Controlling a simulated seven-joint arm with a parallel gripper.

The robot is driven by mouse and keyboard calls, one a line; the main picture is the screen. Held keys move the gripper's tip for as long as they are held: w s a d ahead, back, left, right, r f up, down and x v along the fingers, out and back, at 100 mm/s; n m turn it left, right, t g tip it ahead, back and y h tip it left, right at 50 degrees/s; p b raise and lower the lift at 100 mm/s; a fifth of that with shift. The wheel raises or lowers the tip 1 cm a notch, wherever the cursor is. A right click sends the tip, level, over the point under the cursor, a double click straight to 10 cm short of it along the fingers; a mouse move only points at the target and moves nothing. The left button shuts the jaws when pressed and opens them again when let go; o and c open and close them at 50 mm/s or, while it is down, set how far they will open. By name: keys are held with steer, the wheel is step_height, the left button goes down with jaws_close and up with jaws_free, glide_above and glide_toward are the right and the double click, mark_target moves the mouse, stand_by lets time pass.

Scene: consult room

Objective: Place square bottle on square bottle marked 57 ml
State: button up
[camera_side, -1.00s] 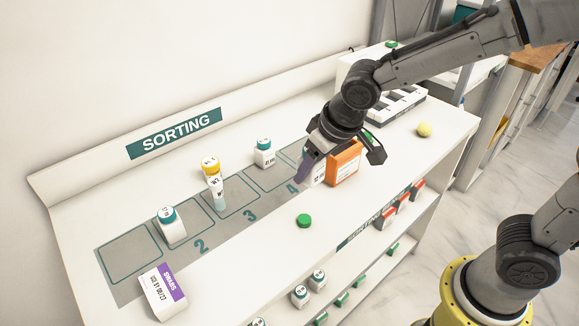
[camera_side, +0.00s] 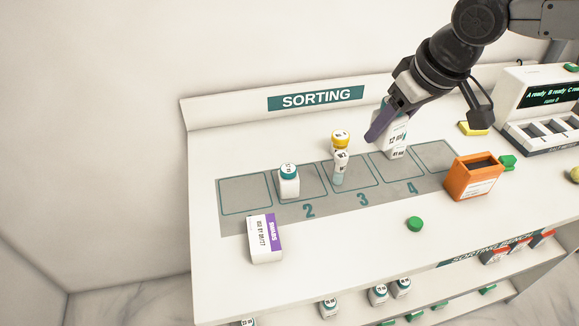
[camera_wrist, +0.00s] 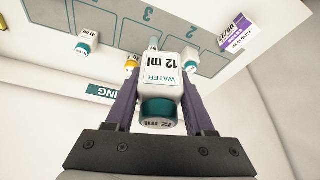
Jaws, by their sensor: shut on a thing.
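My gripper (camera_side: 384,128) is shut on a square white bottle with a teal cap, labelled WATER 12 ml, in the wrist view (camera_wrist: 160,80); the fingers hold both its sides. In the side view the held bottle (camera_side: 397,135) overlaps another white square bottle (camera_side: 399,153) near space 4, whose label seems to read 81 ml. That bottle also shows at the left of the wrist view (camera_wrist: 88,38). Another teal-capped square bottle (camera_side: 289,183) stands in space 2; its label is too small to read. I cannot make out a 57 ml mark on any bottle.
A yellow-capped bottle (camera_side: 341,140) and a clear vial (camera_side: 338,178) overlap near space 3. A swabs box (camera_side: 264,240) lies at front left. An orange open box (camera_side: 474,178) stands at right. A green cap (camera_side: 415,224) lies in front. Space 1 (camera_side: 245,196) is clear.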

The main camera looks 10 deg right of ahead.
steer(key=a+n, duration=0.1)
steer(key=a, duration=0.4)
glide_above(288, 168)
steer(key=f, duration=1)
steer(key=shift+s+d, duration=0.2)
steer(key=shift+w+a+f, duration=0.1)
steer(key=shift+w+f, duration=0.05)
steer(key=shift+f, duration=1.7)
steer(key=o, duration=1.3)
steer(key=shift+f, duration=0.15)
